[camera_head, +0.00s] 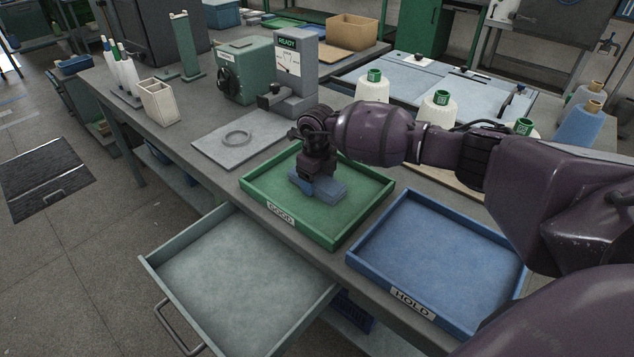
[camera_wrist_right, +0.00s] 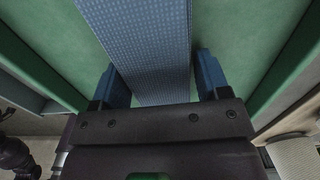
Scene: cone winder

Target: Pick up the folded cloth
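The folded cloth (camera_head: 331,191) is a flat blue strip lying in the green tray (camera_head: 374,203) labelled GOOD. In the right wrist view the cloth (camera_wrist_right: 143,40) runs from the top edge down between the two blue fingers. My right gripper (camera_head: 311,181) is low over the tray, pointing down at the cloth. In the wrist view the right gripper (camera_wrist_right: 158,65) is open, one finger on each side of the cloth. A narrow green gap shows at the right finger; whether the left finger touches the cloth I cannot tell. My left gripper is not in view.
A blue tray (camera_head: 430,222) labelled HOLD stands to the right, empty. An open, empty drawer (camera_head: 235,285) juts out in front. A grey mat with a ring (camera_head: 237,138) lies to the left. Several white cones (camera_head: 371,87) stand behind my right arm.

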